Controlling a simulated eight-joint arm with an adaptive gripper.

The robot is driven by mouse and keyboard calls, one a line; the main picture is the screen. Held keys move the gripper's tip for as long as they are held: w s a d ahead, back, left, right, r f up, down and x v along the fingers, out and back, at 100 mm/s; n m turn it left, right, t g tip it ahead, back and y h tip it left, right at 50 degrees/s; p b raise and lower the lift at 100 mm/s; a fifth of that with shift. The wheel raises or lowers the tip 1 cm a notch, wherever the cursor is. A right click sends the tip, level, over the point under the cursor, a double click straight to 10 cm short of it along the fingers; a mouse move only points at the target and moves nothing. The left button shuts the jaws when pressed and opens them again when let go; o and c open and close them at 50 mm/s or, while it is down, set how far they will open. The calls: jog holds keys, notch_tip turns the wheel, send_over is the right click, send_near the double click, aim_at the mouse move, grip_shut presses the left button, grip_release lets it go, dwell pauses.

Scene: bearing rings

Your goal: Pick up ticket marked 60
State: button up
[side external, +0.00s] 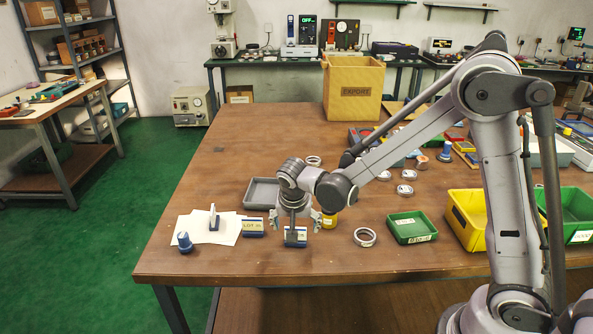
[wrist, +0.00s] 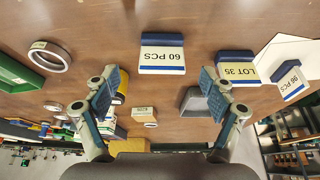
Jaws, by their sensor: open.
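The ticket marked 60 PCS (wrist: 162,60) is a white card with a blue base, upside down in the wrist view, lying beyond the fingertips and between them. In the side view the ticket (side external: 296,241) is on the table's front part, below my gripper, which partly hides it. My gripper (side external: 294,222) points down with its fingers spread. In the wrist view my gripper (wrist: 161,82) is open and empty, apart from the ticket. A LOT 35 ticket (wrist: 238,69) lies beside it, and a 96 PCS ticket (wrist: 291,83) is further right.
A grey tray (side external: 262,193) lies behind the tickets. A yellow can (side external: 329,218) stands close to the gripper's right. A steel ring (side external: 364,237) and green bin (side external: 411,227) are further right. White paper (side external: 190,225) and a blue-knobbed piece (side external: 184,242) are left.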

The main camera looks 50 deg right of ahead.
jog(key=shift+x, duration=3)
jog(key=shift+w, duration=0.15)
jog(key=c, duration=1.2)
jog(key=shift+c, duration=0.4)
jog(key=shift+r, duration=0.15)
